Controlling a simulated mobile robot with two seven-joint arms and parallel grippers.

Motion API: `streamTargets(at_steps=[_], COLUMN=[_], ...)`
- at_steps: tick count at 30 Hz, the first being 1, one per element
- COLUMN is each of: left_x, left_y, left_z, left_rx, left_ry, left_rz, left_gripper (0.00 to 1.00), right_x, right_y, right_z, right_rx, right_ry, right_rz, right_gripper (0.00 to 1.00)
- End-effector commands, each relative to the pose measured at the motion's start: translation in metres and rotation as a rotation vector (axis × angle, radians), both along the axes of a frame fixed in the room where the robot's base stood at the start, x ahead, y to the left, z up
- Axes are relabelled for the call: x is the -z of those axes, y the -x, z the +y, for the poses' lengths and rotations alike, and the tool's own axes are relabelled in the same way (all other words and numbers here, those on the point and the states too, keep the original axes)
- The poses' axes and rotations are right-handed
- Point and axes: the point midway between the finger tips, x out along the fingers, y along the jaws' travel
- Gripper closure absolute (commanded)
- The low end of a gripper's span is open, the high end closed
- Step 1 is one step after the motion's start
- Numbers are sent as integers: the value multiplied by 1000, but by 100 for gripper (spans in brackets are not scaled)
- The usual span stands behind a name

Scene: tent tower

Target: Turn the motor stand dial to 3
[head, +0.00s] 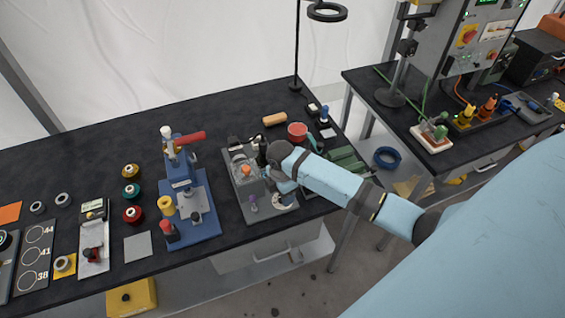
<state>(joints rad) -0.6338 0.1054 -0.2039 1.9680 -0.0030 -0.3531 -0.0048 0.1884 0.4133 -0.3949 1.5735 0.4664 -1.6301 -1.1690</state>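A grey stand plate (250,212), which looks like the motor stand, lies on the black bench near its right end. It carries a small orange part (246,170), a purple knob (253,203) and a pale round piece like a dial (287,203) at its front right. My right arm comes in from the right, and my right gripper (288,185) is over the right half of the plate, close to the dial. The fingertips are too small and hidden to tell open from shut, or whether they touch anything. The dial's marks cannot be read. My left gripper is out of view.
A blue press with a red handle (188,137) stands left of the plate. A red bowl (297,131) and a wooden cylinder (275,119) lie behind it. A lamp pole (296,50) rises at the back. A second bench (375,105) stands at right across a gap.

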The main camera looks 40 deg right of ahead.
Motion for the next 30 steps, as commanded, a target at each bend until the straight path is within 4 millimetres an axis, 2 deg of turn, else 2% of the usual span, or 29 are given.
streamTargets(at_steps=[5, 12, 13, 19, 30], left_x=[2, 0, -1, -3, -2], left_y=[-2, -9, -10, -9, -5], left_z=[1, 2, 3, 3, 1], left_rx=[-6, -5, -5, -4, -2], left_ry=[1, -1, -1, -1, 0], left_rz=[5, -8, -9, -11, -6], left_gripper=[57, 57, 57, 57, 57], right_x=[10, 11, 11, 11, 11], right_y=[1, 1, 1, 1, 1], right_z=[0, 0, 0, 0, 0], right_rx=[0, 0, 0, 0, 46], right_ry=[0, 0, 0, 0, 0], right_rz=[1, 0, 0, 0, 0], right_gripper=[44, 44, 46, 92, 93])
